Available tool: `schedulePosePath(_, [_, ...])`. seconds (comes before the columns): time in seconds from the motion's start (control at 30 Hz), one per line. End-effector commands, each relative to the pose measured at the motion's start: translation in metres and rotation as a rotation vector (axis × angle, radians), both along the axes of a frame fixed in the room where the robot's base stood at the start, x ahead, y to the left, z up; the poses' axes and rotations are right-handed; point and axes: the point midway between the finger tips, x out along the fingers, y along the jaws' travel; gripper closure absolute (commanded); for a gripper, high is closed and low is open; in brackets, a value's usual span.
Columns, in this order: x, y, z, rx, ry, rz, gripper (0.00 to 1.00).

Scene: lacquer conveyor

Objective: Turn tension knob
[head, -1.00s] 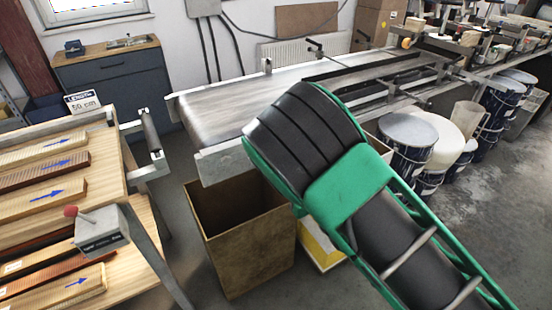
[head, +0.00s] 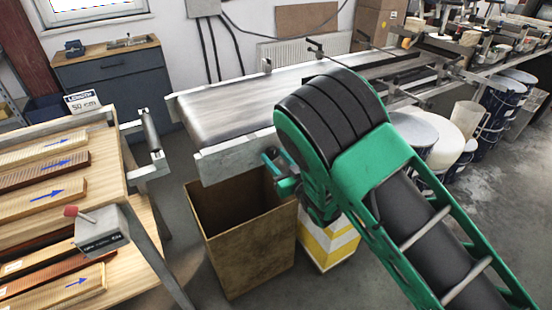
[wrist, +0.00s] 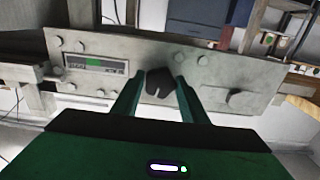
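The tension knob (wrist: 160,86) is small and black, on the grey metal side plate (wrist: 228,76) in the wrist view. My gripper (wrist: 160,78) has its two green fingers apart, one on each side of the knob, with the tips close to its edges. I cannot tell whether they touch it. In the head view my gripper (head: 276,170) is at the near side of the conveyor end (head: 217,163), above the bin. The knob is not discernible there.
A small gauge with a green mark (wrist: 94,62) sits left of the knob, with bolt heads around it. An open brown bin (head: 245,250) stands below the conveyor. A yellow-and-white box (head: 328,245) is beside it. A table with wooden boards (head: 45,203) is at left.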

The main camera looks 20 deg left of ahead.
Motion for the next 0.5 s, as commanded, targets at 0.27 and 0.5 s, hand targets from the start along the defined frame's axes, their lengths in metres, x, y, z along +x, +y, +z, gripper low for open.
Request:
schedulePosePath(0.27, [0.0015,-0.0005,-0.0002,-0.005,-0.005,-0.003,0.84])
schedulePosePath(0.5, [0.0017,-0.0021,0.0001,-0.047,-0.053,-0.003,0.84])
